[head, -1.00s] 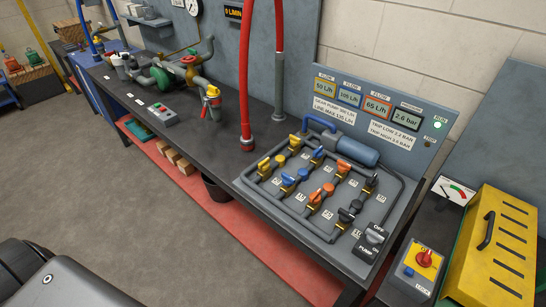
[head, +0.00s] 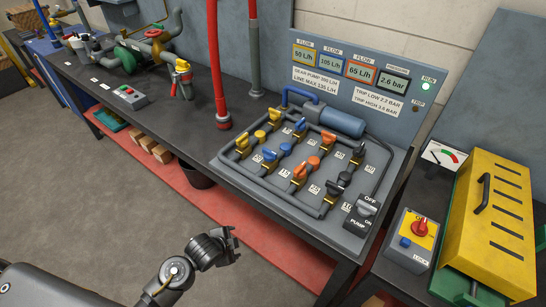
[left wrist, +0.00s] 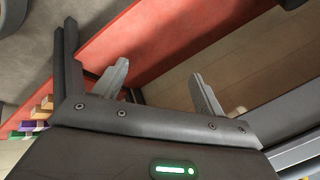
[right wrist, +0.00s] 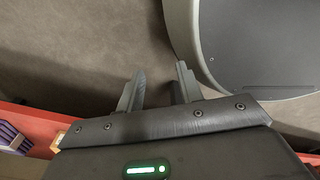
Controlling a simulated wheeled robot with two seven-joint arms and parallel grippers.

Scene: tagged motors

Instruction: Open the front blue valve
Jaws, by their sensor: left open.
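The valve panel (head: 225,162) lies on the bench with rows of yellow, blue, orange and black handles. The front blue valve (head: 269,155) is in the row nearest me, between a yellow and an orange handle. My left gripper (head: 235,246) is below and in front of the bench edge, well apart from the valves. Its fingers are open and empty in the left wrist view (left wrist: 160,75). My right gripper (right wrist: 161,75) has an empty gap between its fingers, over the floor.
A pump switch (head: 362,212) is at the panel's front right corner. A red hose (head: 215,60) rises left of the panel. A lock box (head: 411,240) and yellow case (head: 495,215) stand at the right. A red lower shelf (head: 195,205) runs under the bench.

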